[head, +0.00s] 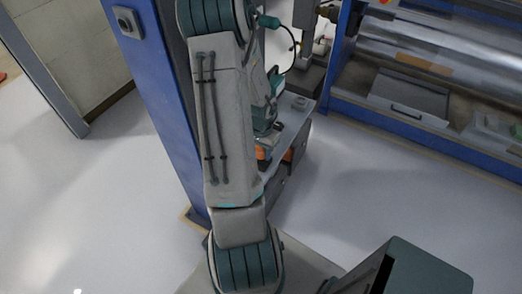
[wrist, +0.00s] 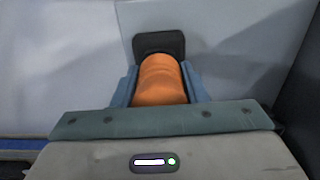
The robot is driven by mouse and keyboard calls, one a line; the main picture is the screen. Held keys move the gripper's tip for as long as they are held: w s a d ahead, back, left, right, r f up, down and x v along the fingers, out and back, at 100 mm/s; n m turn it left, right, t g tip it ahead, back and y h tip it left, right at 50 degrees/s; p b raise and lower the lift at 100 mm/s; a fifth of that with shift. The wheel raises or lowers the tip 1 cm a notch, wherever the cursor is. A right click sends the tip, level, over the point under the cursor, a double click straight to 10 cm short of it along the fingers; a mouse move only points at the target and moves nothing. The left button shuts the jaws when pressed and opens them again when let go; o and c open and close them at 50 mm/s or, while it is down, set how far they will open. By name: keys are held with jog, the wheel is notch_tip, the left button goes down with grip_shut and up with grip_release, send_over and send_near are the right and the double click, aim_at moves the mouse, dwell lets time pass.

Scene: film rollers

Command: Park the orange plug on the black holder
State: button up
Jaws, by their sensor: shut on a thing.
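The orange plug (wrist: 162,82) is a rounded orange cylinder in the middle of the wrist view. My gripper (wrist: 158,76) is shut on it, with one blue-grey finger along each side. The black holder (wrist: 158,41) is a dark rounded square straight beyond the plug, against a pale grey surface. The plug's far end overlaps the holder's lower part in the picture; I cannot tell whether they touch. In the head view my arm hides most of the gripper, and an orange patch (head: 262,154) shows beside it, low by the cabinet.
A grey cabinet (head: 297,130) with drawers stands behind my arm, next to a blue upright panel (head: 165,95). A blue-framed machine (head: 420,90) with large rollers fills the back right. A dark surface (wrist: 305,95) borders the wrist view's right side. The pale floor (head: 370,200) is open at right.

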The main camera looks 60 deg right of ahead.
jog(key=shift+f+b, duration=0.45)
jog(key=o, duration=1.4)
notch_tip(320, 180, up, 14)
jog(key=shift+f, duration=0.1)
